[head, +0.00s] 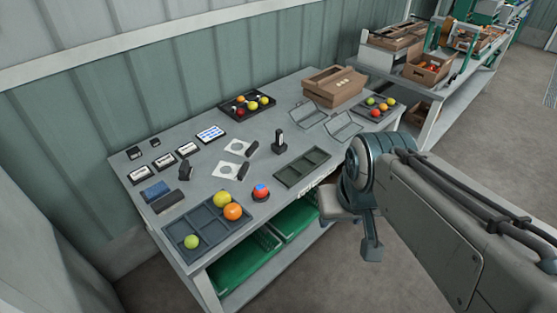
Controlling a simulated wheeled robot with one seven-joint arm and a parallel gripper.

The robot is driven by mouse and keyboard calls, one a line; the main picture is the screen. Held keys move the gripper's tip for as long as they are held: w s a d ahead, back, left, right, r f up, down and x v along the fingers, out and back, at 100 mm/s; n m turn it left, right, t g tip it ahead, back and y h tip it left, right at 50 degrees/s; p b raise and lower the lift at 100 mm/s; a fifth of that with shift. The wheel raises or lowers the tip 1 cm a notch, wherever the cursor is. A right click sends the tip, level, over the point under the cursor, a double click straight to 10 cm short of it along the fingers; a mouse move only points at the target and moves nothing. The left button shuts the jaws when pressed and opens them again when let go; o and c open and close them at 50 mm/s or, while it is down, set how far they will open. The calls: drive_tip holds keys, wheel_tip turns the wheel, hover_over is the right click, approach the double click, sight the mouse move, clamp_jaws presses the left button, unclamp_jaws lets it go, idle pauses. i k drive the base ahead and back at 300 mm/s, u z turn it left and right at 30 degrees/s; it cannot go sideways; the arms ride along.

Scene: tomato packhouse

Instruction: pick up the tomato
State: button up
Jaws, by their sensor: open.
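Several tomatoes are on the grey table; which one is meant cannot be told. A red one with a blue patch (261,190) sits alone on a small dark base near the front edge. A yellow tomato (222,199), an orange one (232,211) and a green one (191,242) lie in the compartmented grey tray (203,220). My gripper (371,250) hangs beyond the table's front edge, right of these tomatoes and apart from them. It is open and no object shows in it. Its fingers are small and partly hidden in this view.
Dark trays of mixed tomatoes stand at the back (228,106) and right (364,105). A black upright device (280,142) stands mid-table. Green crates (240,262) sit below.

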sight(260, 190)
drive_tip(key=u, duration=0.25)
drive_tip(key=i, duration=0.95)
drive_tip(key=u, duration=0.25)
drive_tip(key=k, duration=0.55)
drive_tip(key=z, duration=0.5)
drive_tip(key=i, duration=0.35)
drive_tip(key=u, duration=0.15)
